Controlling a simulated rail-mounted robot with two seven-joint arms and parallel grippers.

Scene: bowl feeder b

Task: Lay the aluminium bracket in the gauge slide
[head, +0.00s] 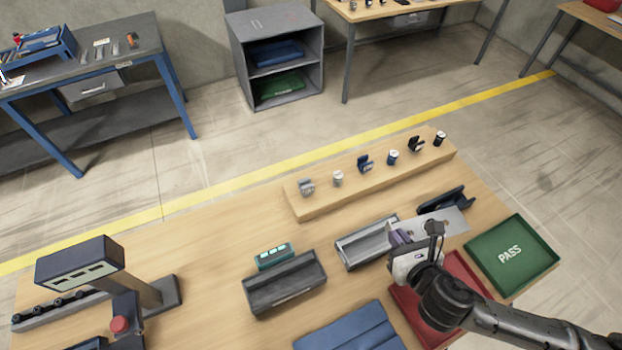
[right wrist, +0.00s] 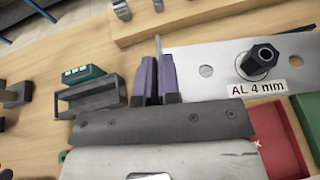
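The aluminium bracket (head: 448,221) is a pale flat plate with holes. In the right wrist view the bracket (right wrist: 208,71) bears a black hex stud and an "AL 4 mm" label. My right gripper (head: 402,238) has purple fingers (right wrist: 158,78), which close on a thin upright edge at the bracket's left end and seem to hold it above the table. A dark grey slide (head: 285,285) with a teal readout (head: 275,256) behind it, apparently the gauge slide, stands left of the gripper, apart from the bracket. My left gripper is not in view.
A grey open tray (head: 352,255) lies just left of my right gripper. A red tray (head: 463,262) lies under my right arm; a green PASS tray (head: 512,254) is right of it. A blue mat (head: 348,332) lies in front. A wooden ledge (head: 330,205) with small parts runs behind.

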